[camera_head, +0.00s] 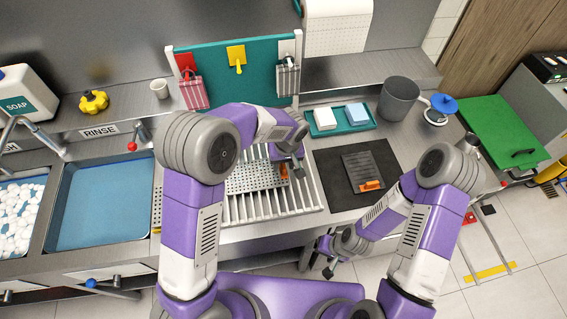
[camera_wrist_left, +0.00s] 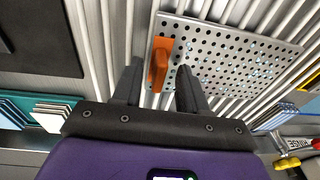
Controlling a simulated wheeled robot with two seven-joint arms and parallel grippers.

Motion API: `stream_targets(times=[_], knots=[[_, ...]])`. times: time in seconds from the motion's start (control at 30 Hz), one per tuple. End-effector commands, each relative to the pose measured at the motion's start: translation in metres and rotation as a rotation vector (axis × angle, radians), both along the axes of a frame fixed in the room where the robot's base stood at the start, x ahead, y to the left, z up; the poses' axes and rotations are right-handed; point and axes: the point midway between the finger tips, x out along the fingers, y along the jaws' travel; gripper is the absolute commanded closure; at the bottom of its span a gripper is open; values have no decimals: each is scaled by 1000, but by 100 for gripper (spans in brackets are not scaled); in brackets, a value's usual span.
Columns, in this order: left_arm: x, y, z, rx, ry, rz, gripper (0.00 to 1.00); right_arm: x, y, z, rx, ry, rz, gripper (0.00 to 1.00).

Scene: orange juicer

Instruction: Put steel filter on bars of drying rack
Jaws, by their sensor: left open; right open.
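The steel filter (camera_head: 254,180) is a perforated metal plate with an orange handle. It lies across the bars of the drying rack (camera_head: 270,207), and it also shows in the left wrist view (camera_wrist_left: 235,62). My left gripper (camera_head: 297,172) is open at the handle end. In the left wrist view, the orange handle appears between the open fingertips (camera_wrist_left: 159,76), with a gap beside it. I cannot tell how high the fingers are above the bars. My right gripper (camera_head: 327,257) is open and empty, low in front of the counter.
A dark plate with an orange handle (camera_head: 358,166) lies on a black mat (camera_head: 392,161) right of the rack. A teal tray (camera_head: 341,128) with sponges and a grey bin (camera_head: 398,98) stand behind. A blue-bottomed sink (camera_head: 98,205) is at the left.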

Motion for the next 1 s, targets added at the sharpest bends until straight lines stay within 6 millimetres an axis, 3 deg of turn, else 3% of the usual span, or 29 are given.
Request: stream_targets(times=[0.3, 0.5, 0.7, 1.0], knots=[[-5, -8, 68, -4, -7, -2, 57, 0, 0, 6, 0, 0, 0, 19], [-9, -11, 101, -3, -5, -2, 57, 0, 0, 8, 0, 0, 0, 19], [-11, -12, 114, -2, -3, -1, 57, 0, 0, 9, 0, 0, 0, 19], [-11, -11, 114, -2, -1, -1, 57, 0, 0, 9, 0, 0, 0, 19]])
